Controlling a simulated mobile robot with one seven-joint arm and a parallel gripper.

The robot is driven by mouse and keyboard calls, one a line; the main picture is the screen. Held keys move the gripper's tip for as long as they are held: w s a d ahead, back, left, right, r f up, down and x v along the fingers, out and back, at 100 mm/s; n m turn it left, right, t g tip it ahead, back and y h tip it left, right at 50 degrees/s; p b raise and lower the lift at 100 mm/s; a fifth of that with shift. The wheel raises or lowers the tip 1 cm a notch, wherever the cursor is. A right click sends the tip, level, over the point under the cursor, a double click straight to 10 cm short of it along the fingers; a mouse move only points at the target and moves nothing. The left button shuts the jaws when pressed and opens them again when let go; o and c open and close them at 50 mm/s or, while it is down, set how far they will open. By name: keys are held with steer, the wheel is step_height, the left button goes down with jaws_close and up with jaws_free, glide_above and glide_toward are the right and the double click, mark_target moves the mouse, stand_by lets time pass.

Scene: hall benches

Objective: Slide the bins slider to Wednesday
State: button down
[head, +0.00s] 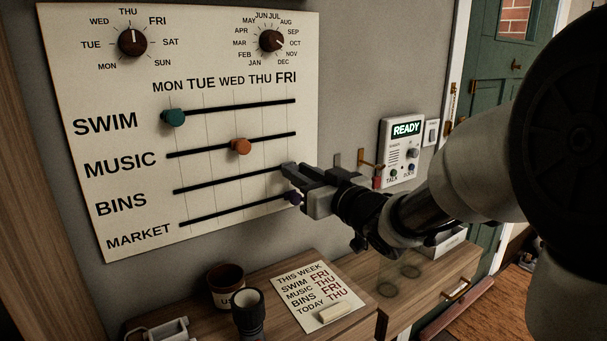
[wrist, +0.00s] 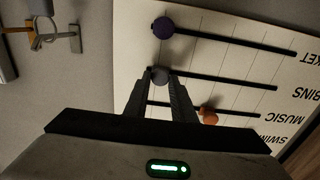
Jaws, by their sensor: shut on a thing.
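The white wall board (head: 120,50) has a BINS row whose black track (head: 225,179) runs from MON to FRI. My gripper (head: 287,171) is at the FRI end of this track in the head view and hides the knob there. In the wrist view the grey bins knob (wrist: 160,75) sits between the two fingertips (wrist: 159,82), at the FRI end of its track. My gripper is shut on this knob. The WED line crosses the track near its middle, left of my gripper in the head view.
The purple market knob (head: 294,198) sits at FRI just below my gripper. The orange music knob (head: 241,147) is near WED; the teal swim knob (head: 173,118) is at MON. The bins track left of my gripper is clear. A READY panel (head: 402,150) hangs to the right.

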steer(key=s+a+b, duration=0.1)
steer(key=s+a, duration=0.1)
steer(key=a, duration=0.1)
steer(key=s+a+b, duration=0.1)
steer(key=s+a, duration=0.1)
steer(key=a, duration=0.1)
steer(key=s+a+b, duration=0.2)
steer(key=a, duration=0.1)
steer(key=shift+s+a+r, duration=0.1)
steer(key=shift+a, duration=0.05)
steer(key=c, duration=1.5)
jaws_free()
steer(key=shift+c, duration=0.2)
